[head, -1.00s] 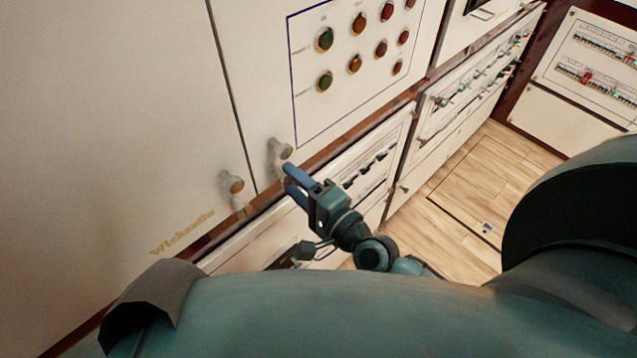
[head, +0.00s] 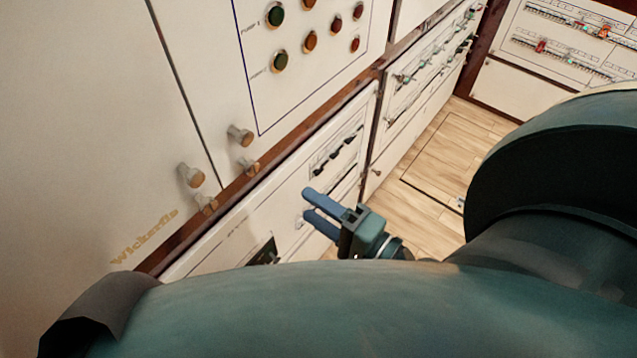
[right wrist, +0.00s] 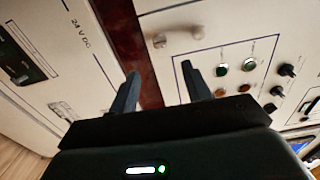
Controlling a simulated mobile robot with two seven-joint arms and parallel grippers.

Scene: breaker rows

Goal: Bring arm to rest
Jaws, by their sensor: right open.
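My right gripper (head: 316,212) is in the lower middle of the head view, in front of the cabinet front. Its two blue fingers are parted with nothing between them. In the right wrist view the same gripper (right wrist: 160,88) shows two dark fingers spread apart and empty. The fingers appear clear of the knobs and panels. My left gripper is not in view. Large teal parts of my own arm and body fill the bottom and right of the head view and hide what lies behind them.
A cabinet door (head: 90,120) with grey-brown knobs (head: 192,175) stands at left. A panel of coloured buttons (head: 311,40) is above the gripper. A lower panel with black switches (head: 334,152) is close behind it. Wooden floor (head: 440,165) is open at right.

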